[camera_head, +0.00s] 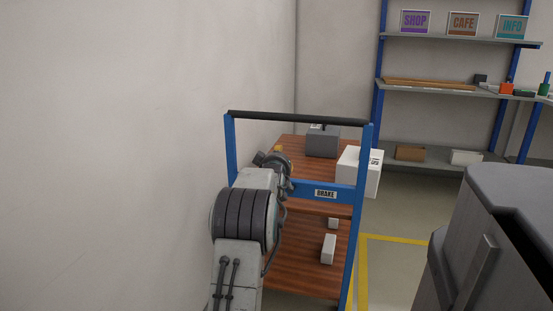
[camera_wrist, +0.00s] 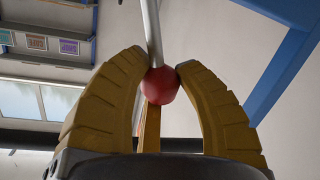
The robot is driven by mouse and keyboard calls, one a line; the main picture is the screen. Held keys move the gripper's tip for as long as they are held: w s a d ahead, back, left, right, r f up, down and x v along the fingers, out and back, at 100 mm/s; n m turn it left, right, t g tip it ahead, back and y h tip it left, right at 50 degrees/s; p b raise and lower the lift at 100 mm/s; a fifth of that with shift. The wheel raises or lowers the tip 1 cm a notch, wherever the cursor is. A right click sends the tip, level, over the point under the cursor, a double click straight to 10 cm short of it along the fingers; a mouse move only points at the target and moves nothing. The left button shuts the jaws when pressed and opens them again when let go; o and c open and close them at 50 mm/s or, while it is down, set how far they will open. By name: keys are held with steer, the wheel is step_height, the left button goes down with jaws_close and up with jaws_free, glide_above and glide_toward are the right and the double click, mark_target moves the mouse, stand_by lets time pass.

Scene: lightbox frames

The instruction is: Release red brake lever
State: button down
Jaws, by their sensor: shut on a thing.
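The red ball knob of the brake lever (camera_wrist: 161,86) shows in the wrist view, on the end of a grey metal rod (camera_wrist: 151,30). My gripper (camera_wrist: 160,72) has its yellow fingers shut on this knob, with tips touching it on both sides. In the head view my arm reaches to the blue cart frame (camera_head: 366,160), left of its BRAKE label (camera_head: 325,194). There my arm hides the lever, and the fingers are mostly hidden, with a bit of yellow near the cart's top shelf.
The cart has wooden shelves (camera_head: 310,227) with a grey box (camera_head: 322,143) and a white box (camera_head: 359,171) on top. A plain wall stands close on the left. A grey cabinet (camera_head: 500,240) is at the right. Shelving (camera_head: 440,93) stands behind; floor shows between.

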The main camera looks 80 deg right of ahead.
steer(key=shift+w+r, duration=0.2)
steer(key=shift+w, duration=0.35)
steer(key=c, duration=1.2)
jaws_free()
steer(key=o, duration=0.4)
steer(key=shift+f, duration=0.15)
steer(key=shift+c, duration=0.2)
steer(key=shift+a, duration=0.2)
steer(key=v, duration=1.1)
steer(key=shift+a, duration=0.35)
